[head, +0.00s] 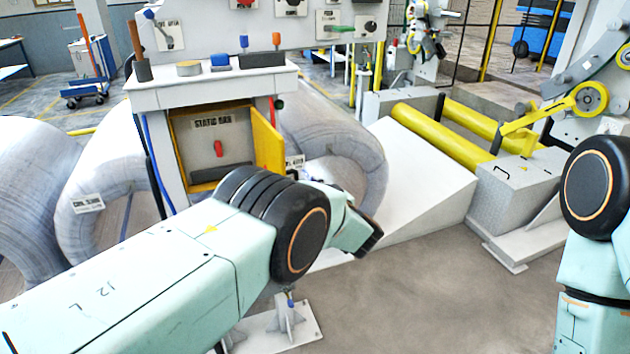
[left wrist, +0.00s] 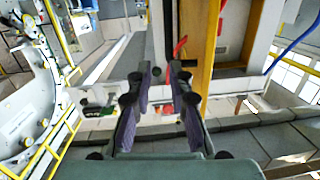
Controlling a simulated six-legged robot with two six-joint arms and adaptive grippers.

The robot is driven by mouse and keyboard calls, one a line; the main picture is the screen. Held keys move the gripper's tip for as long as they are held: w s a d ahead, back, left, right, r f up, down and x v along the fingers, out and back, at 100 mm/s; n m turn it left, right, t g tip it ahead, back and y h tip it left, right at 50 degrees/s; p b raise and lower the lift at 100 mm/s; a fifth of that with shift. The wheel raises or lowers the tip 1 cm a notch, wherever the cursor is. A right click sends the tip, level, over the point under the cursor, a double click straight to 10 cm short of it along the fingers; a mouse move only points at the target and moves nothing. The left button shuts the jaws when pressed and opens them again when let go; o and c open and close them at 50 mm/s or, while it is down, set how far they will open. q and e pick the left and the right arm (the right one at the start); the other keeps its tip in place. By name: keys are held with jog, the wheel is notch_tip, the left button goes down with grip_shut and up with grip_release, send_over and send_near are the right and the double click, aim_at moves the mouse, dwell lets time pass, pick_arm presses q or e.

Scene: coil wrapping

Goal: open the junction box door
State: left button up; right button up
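The junction box (head: 212,140) is a grey panel in a yellow frame under the white console shelf, with a "STATIC BAR" label and a red switch (head: 218,148). Its yellow door (head: 268,142) is swung outward on the right side, leaving the interior exposed. In the left wrist view the door (left wrist: 207,60) shows nearly edge-on, right of the fingers. My left gripper (left wrist: 160,72) is open, with an empty gap between its fingers. No contact with the door is visible. In the head view its fingers are mostly hidden by my wrist. My right gripper is out of view.
Large wrapped coils (head: 95,200) stand left of and behind my left arm. A white ramp (head: 415,185) with yellow rollers (head: 440,135) lies to the right. Tools and blocks sit on the shelf (head: 215,85). The grey floor (head: 430,290) in front is clear.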

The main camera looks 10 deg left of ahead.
pick_arm(q)
jog(key=shift+d+p, duration=0.4)
jog(key=shift+p, duration=0.2)
jog(key=shift+s, duration=0.15)
jog(key=shift+c, duration=0.3)
